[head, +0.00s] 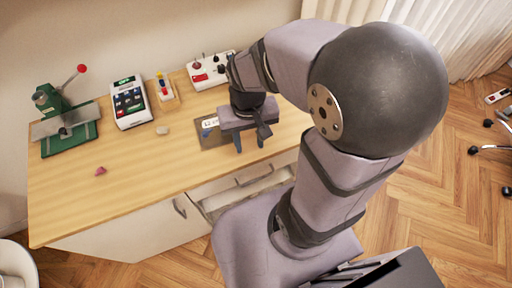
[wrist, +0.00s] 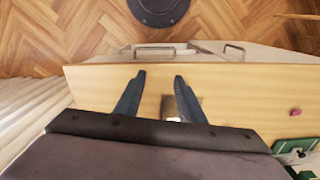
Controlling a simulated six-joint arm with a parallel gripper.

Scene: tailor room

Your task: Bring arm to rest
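My gripper (head: 250,143) is above the front part of the wooden desk (head: 200,165), to the right of the desk's middle. Its two fingers are apart with nothing between them. In the wrist view my gripper (wrist: 159,76) also shows open and empty, its fingers over the desk top and pointing toward the front edge. A dark card with a white label (head: 208,125) lies on the desk just left of my gripper, and the arm hides part of it.
A green press with a red lever (head: 67,125), a keypad device (head: 130,102), a small holder (head: 165,92) and a control box (head: 208,72) line the desk's back. A pink lump (head: 100,171) and beige pebble (head: 162,130) lie nearer. A drawer (head: 240,195) below looks partly open.

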